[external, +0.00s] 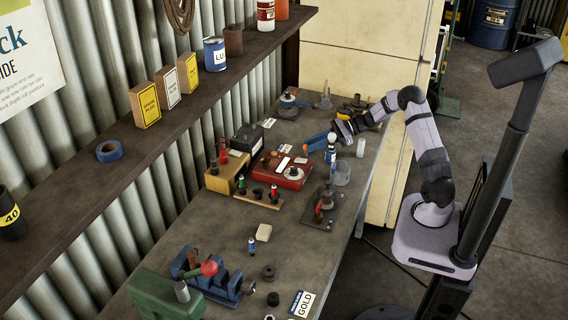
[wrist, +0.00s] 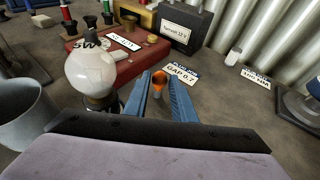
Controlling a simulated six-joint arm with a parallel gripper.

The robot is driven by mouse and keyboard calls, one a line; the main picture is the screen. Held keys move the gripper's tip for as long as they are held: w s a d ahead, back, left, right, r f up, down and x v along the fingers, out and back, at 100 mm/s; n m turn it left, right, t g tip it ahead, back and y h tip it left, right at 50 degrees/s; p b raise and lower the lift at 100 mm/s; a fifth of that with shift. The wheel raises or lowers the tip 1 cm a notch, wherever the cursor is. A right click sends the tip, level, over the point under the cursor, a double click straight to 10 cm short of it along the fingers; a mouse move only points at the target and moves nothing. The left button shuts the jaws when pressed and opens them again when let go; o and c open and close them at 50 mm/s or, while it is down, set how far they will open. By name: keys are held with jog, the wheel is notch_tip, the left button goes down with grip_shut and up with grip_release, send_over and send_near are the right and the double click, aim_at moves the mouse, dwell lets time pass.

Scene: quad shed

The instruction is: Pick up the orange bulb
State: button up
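The orange bulb (wrist: 158,80) is small and shows near the far ends of my gripper's two blue fingers in the wrist view. The same orange spot (external: 304,148) shows at the fingertip end in the external view. My gripper (wrist: 159,86) points forward and down over the bench, its fingers apart on either side of the bulb. A narrow gap seems to separate the bulb from the fingers. The bulb's lower part is hard to make out. A "GAP 0.7" label (wrist: 182,71) lies just beyond the fingertips.
A red box (wrist: 125,60) and a dark battery (wrist: 184,22) stand beyond.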

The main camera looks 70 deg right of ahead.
jog(key=shift+w+a+f, duration=0.2)
jog(key=shift+w+a, duration=0.1)
jog(key=shift+w, duration=0.1)
jog(key=c, duration=0.5)
jog(key=shift+o, duration=0.2)
jog(key=shift+s+d+r, duration=0.4)
jog(key=shift+s+r, duration=0.1)
jog(key=shift+r, duration=0.05)
jog(key=r+b+v, duration=0.2)
jog(key=v, duration=1.2)
jog(key=shift+b, duration=0.3)
